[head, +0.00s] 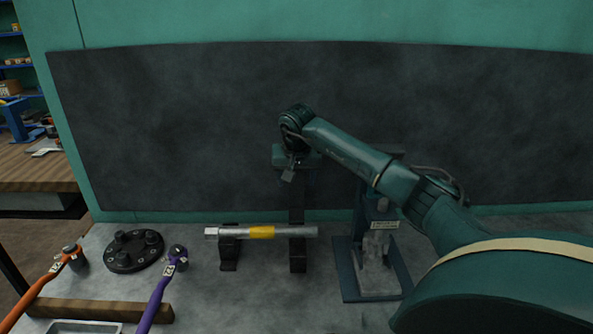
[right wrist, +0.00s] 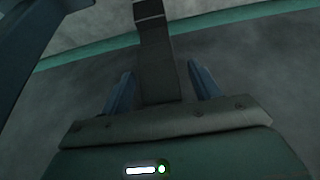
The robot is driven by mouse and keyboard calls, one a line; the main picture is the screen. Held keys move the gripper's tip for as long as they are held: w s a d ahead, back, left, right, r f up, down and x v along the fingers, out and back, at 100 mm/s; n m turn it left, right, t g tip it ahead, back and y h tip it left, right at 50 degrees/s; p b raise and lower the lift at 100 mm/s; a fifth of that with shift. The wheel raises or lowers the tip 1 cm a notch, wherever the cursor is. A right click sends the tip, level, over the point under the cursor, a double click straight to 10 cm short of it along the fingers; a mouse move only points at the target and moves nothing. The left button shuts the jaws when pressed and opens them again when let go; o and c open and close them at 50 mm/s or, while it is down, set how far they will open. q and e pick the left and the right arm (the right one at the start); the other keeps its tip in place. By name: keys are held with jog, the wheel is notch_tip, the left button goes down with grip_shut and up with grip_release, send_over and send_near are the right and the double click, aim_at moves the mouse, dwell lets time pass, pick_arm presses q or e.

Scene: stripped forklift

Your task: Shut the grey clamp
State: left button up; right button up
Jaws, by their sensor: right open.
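A dark grey upright bar, which looks like the clamp's arm (head: 298,196), rises from the right-hand black support under a silver rod. It appears raised, not lying over the rod. My right gripper (head: 288,176) is at the top of this bar, coming down from the right arm. In the right wrist view, the open fingers of the gripper (right wrist: 160,90) stand on either side of a grey strap (right wrist: 156,55). I cannot tell whether they touch it. The arm and palm hide the bar's upper end in the head view. My left gripper is not in view.
The silver rod with a yellow band (head: 262,232) lies across two black supports. A blue stand with a grey block (head: 375,270) is close to the right. A black disc (head: 134,251), an orange-handled tool (head: 40,288) and a purple-handled tool (head: 161,293) lie left. A dark panel (head: 160,130) stands behind.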

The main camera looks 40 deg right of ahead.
jog(key=c, duration=1.2)
jog(key=o, duration=0.8)
jog(key=shift+s+a+f, duration=0.2)
jog(key=shift+s+a, duration=0.6)
jog(key=shift+s, duration=0.15)
jog(key=shift+s+a+f, duration=0.25)
jog(key=shift+s+a, duration=0.55)
jog(key=shift+s, duration=0.2)
jog(key=shift+s+a+f, duration=0.2)
jog(key=shift+s+a, duration=0.6)
jog(key=shift+s, duration=0.15)
jog(key=o, duration=0.6)
jog(key=shift+c, duration=0.2)
